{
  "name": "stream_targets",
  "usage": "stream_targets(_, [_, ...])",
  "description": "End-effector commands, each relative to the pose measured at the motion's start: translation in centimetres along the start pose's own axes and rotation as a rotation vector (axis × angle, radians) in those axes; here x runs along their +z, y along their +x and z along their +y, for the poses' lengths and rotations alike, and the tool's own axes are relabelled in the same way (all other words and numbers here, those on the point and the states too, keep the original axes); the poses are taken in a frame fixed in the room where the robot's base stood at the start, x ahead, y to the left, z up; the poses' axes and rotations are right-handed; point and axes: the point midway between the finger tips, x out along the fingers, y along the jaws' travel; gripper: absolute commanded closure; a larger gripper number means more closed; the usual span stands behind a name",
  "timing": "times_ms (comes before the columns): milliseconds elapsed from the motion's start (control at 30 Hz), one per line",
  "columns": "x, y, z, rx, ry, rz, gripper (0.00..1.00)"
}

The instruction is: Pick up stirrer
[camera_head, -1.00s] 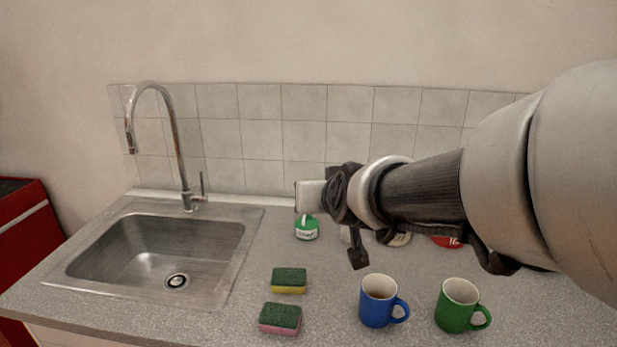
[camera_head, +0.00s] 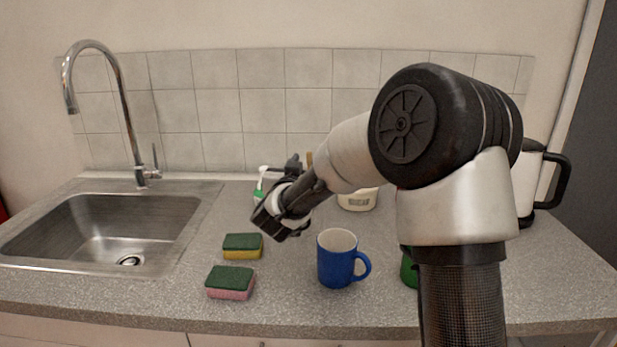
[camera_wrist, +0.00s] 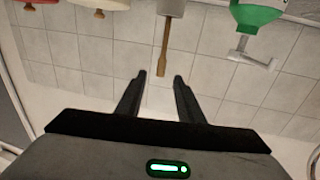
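The stirrer is a thin brown wooden stick (camera_wrist: 164,48) standing out of a pale grey container (camera_wrist: 171,7) in the wrist view, which looks upside down. Its free end lies between my fingertips in that picture; I cannot tell how far off it is. My gripper (camera_wrist: 159,78) is open, with a clear gap between its two dark fingers and nothing held. In the head view a short brown tip of the stirrer (camera_head: 309,158) shows behind my arm; the container is hidden there.
A green-and-white soap bottle (camera_head: 259,194) stands beside my wrist; its pump (camera_wrist: 250,52) shows in the wrist view. A white jar (camera_head: 358,201) is behind my arm. A blue mug (camera_head: 338,258), partly hidden green mug (camera_head: 408,270), and sponges (camera_head: 242,247) sit in front. A sink (camera_head: 100,225) is left.

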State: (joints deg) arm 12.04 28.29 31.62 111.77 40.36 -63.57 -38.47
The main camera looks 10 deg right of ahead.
Motion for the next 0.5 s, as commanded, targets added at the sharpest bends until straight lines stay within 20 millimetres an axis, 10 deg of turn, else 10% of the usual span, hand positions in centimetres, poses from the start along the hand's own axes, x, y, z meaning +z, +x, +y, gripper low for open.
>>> stream_targets(500, [0.2,6.3,0.1,0.001,0.003,0.000,0.66])
